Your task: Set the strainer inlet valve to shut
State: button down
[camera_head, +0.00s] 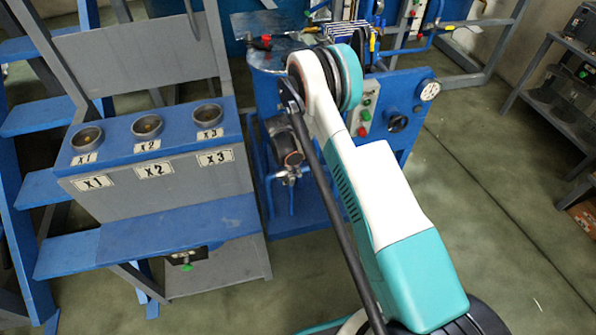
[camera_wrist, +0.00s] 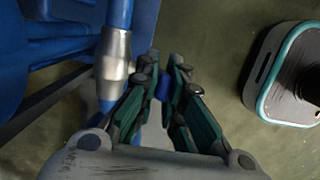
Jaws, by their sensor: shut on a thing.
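In the wrist view my gripper (camera_wrist: 164,76) has its two green-and-grey fingers closed around a small blue piece (camera_wrist: 165,89), which looks like a valve handle. Only a little of it shows between the fingers. To the left of the fingers, a blue pipe with a silver fitting (camera_wrist: 113,54) runs close to the left finger. I cannot tell how the handle joins the pipe or which way the valve is turned. In the head view my arm hides the gripper and the handle.
The blue distillation rig (camera_head: 408,88) with a gauge and buttons stands behind my arm. A blue-grey stand (camera_head: 150,190) marked X1, X2 and X3 is at the left. Grey shelving (camera_head: 545,95) is at the right. The green floor (camera_head: 500,215) at the right is open.

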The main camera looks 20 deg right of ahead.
jog(key=shift+a+h, duration=0.75)
jog(key=shift+h, duration=0.25)
jog(key=c, duration=1.7)
grip_release()
jog(key=shift+r, duration=0.1)
notch_tip(320, 180, up, 10)
